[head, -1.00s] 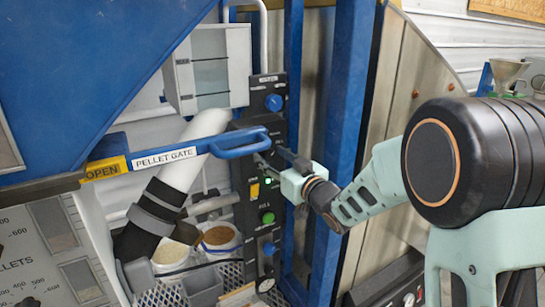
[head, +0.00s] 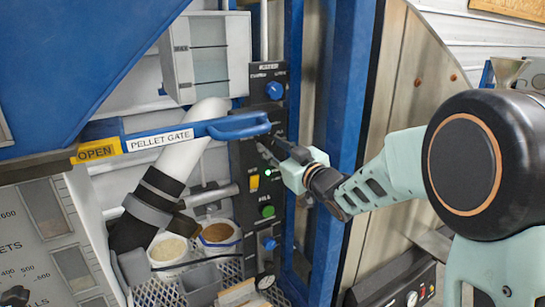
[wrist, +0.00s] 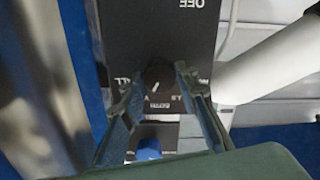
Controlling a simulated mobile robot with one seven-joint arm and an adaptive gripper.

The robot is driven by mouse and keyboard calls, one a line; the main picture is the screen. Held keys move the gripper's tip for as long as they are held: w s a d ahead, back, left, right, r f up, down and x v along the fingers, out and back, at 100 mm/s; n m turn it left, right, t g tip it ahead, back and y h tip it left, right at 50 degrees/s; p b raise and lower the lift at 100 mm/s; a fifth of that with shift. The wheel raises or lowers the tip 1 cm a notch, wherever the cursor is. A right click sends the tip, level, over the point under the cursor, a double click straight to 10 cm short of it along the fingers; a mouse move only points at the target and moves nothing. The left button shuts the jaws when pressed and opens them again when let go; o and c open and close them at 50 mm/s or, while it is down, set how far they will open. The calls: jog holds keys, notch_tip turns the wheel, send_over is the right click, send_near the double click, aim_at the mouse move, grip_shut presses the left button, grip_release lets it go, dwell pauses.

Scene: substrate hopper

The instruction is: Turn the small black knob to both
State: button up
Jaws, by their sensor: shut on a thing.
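The small black knob (wrist: 157,78) sits on a dark panel in the wrist view, with a short white pointer line on its face. My gripper (wrist: 159,84) has one finger on each side of the knob and is shut on it. Labels around the knob appear upside down; one reads OFF, and the others are partly hidden by my fingers. In the head view my gripper (head: 268,149) reaches the black control panel (head: 240,212) from the right, and the knob is hidden there behind the fingers and the blue handle.
The blue pellet gate handle (head: 222,129) passes just left of my fingers. A blue knob (head: 274,90) is above, and a yellow switch (head: 254,182), a green button (head: 267,211) and another blue knob (head: 269,244) are below. A blue post (head: 345,140) stands to the right.

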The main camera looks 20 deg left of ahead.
jog(key=n+b, duration=0.1)
jog(key=b, duration=0.1)
jog(key=n+b, duration=0.2)
jog(key=shift+f+b, duration=0.3)
jog(key=shift+b, duration=0.05)
jog(key=n+b, duration=0.2)
jog(key=shift+r+n+b, duration=0.2)
jog(key=shift+n+b, duration=0.1)
jog(key=shift+b, duration=0.05)
jog(key=shift+r, duration=0.1)
jog(key=o, duration=1.1)
jog(key=shift+o, duration=0.2)
jog(key=shift+s, duration=0.1)
jog(key=v, duration=1.2)
